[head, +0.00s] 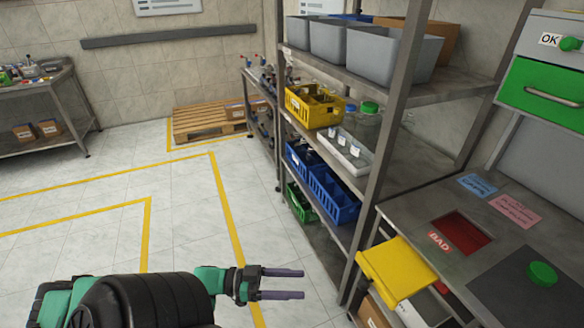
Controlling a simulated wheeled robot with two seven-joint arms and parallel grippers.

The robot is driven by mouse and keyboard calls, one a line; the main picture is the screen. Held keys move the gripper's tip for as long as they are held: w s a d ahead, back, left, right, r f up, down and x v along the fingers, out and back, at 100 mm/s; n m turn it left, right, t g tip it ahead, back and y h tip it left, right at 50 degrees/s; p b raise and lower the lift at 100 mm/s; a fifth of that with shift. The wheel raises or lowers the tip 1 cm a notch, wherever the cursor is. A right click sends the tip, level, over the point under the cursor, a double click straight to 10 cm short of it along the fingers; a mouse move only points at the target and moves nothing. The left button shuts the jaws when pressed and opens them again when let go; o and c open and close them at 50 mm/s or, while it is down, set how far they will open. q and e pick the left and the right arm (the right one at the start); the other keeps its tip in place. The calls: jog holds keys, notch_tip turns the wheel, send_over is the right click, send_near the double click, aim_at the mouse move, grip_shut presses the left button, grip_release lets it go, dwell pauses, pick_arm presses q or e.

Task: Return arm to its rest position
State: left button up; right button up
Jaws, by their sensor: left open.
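My left gripper (284,284) is at the bottom centre of the head view, over the floor, pointing right. Its two dark fingers are parallel and apart, with nothing between them. My black and green arm runs from it to the lower left. My right gripper is not in view. A green round cap (542,274) lies on a dark mat (500,293) on the metal workbench (400,212) at the right, well away from my left gripper.
A yellow tray (397,270) juts out from the bench's near side, right of my gripper. A metal shelf rack (385,120) with grey, yellow and blue bins stands behind. A red opening (462,232) marked BAD is in the bench. Floor at the left is clear.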

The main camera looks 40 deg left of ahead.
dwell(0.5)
pick_arm(q)
jog(key=s+a+f+n+g+y, duration=0.15)
jog(key=a+f+y, duration=0.4)
jog(key=f, duration=0.55)
jog(key=s+a+f+n+g+y, duration=0.1)
jog(key=a+f+n+y, duration=0.4)
jog(key=f, duration=0.7)
jog(key=s+d+f+m+g+y, duration=0.1)
jog(key=s+d+f+g, duration=0.3)
jog(key=s+f, duration=0.4)
jog(key=s+d+f+m+g+y, duration=0.1)
jog(key=s+d+f+g, duration=0.4)
jog(key=s+d+f, duration=0.2)
jog(key=shift+s+f, duration=0.5)
jog(key=shift+s, duration=0.65)
jog(key=shift+y, duration=0.25)
